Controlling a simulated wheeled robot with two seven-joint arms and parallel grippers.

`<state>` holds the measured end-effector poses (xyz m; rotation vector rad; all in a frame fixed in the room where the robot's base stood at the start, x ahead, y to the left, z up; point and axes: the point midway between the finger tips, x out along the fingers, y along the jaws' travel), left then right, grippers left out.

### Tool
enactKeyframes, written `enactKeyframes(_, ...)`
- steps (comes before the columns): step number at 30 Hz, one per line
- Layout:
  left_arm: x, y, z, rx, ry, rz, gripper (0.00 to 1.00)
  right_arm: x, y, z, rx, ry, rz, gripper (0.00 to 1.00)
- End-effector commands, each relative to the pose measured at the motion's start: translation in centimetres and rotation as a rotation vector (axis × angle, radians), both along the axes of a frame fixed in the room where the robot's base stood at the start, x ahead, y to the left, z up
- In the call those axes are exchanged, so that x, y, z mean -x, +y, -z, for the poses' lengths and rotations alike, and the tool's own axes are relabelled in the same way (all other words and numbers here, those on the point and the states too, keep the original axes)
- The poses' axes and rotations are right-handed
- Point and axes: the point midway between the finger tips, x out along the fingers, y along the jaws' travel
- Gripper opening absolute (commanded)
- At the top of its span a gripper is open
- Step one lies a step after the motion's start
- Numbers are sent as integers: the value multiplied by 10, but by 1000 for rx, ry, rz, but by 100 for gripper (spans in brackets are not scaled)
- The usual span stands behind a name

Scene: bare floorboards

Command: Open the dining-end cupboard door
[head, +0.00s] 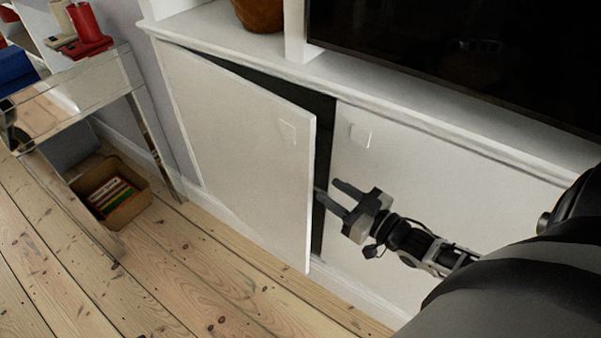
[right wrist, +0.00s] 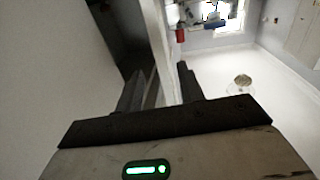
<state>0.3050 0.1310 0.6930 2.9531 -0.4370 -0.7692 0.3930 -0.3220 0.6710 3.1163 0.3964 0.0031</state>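The white cupboard door (head: 240,145) on the left stands ajar, its free right edge swung out from the cabinet. A small square handle (head: 288,130) sits near its upper right corner. A dark gap (head: 322,160) shows between it and the closed neighbouring door (head: 400,190). In the right wrist view, the pale door edge (right wrist: 157,45) appears between or just beyond the spread fingers (right wrist: 162,78); contact cannot be told. My left gripper is out of view.
A mirrored side table (head: 75,85) stands left of the cupboard, with a box of books (head: 112,190) on the floor beneath it. A dark screen (head: 470,50) stands on the cupboard top. Floorboards (head: 190,275) before the door are clear.

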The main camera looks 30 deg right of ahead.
Motion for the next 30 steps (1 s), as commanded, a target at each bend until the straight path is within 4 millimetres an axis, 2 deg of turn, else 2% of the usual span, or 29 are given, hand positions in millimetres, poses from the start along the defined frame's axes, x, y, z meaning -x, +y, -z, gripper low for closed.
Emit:
enactKeyframes(1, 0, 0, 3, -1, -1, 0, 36, -12, 3, 1, -1, -5, 0, 38)
enactKeyframes(6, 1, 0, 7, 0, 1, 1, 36, -48, 12, 1, -1, -4, 0, 38)
enactKeyframes(12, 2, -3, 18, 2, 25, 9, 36, -80, 21, 1, -1, -1, 0, 38)
enactKeyframes(18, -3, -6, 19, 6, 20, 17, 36, -95, 25, 1, 1, 2, 0, 38)
enactKeyframes(27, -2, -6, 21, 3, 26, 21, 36, -96, 25, 1, 1, 2, 0, 38)
enactKeyframes(28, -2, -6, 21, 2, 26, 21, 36, -96, 25, 1, 0, 2, 0, 33)
enactKeyframes(30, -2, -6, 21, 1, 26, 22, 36, -96, 25, 1, 0, 2, 0, 13)
